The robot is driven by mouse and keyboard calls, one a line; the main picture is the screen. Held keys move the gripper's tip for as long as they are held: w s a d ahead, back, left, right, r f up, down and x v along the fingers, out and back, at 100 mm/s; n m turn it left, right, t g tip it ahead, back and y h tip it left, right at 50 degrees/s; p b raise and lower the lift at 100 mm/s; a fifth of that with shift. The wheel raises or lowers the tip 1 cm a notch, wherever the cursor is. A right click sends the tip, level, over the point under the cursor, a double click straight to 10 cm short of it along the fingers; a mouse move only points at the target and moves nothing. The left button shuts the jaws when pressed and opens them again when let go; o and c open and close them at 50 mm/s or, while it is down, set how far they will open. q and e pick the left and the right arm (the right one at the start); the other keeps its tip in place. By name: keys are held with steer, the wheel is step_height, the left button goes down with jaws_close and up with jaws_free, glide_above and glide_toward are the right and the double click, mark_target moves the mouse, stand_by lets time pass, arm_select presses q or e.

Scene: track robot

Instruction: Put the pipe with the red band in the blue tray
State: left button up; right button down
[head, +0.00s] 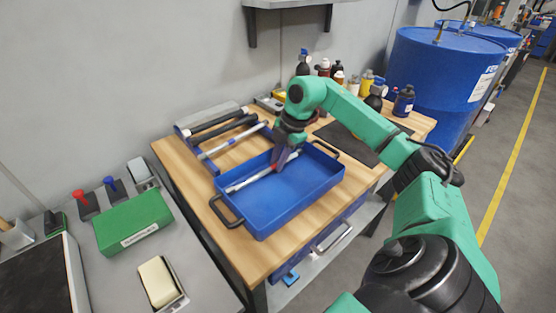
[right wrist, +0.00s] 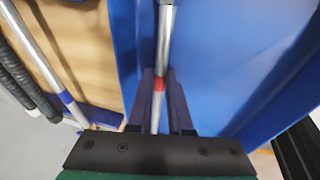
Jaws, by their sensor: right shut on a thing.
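The pipe with the red band shows in the head view as a silver rod (head: 247,181) inside the outline of the blue tray (head: 290,213), along its back left side. In the right wrist view the silver pipe (right wrist: 165,35) and its red band lie between the fingers of my right gripper (right wrist: 160,92). My right gripper (head: 283,162) is shut on the pipe and points down into the tray. Whether the pipe touches the tray floor, I cannot tell. My left gripper is not in view.
A blue rack behind the tray holds black pipes (head: 222,127) and a silver pipe with a blue band (head: 233,140). Bottles (head: 404,101) stand at the table's back right. The tray's front half is empty. A side bench with a green box (head: 133,222) is at left.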

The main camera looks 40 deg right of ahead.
steer(key=c, duration=0.8)
jaws_free()
steer(key=shift+f, duration=0.2)
steer(key=shift+c, duration=0.2)
steer(key=shift+a, duration=0.1)
steer(key=shift+s+f, duration=0.1)
steer(key=shift+s, duration=0.05)
steer(key=shift+r, duration=0.2)
steer(key=p+v, duration=0.2)
steer(key=v, duration=1.1)
steer(key=shift+w, duration=0.35)
steer(key=shift+r, duration=0.1)
steer(key=shift+r, duration=0.1)
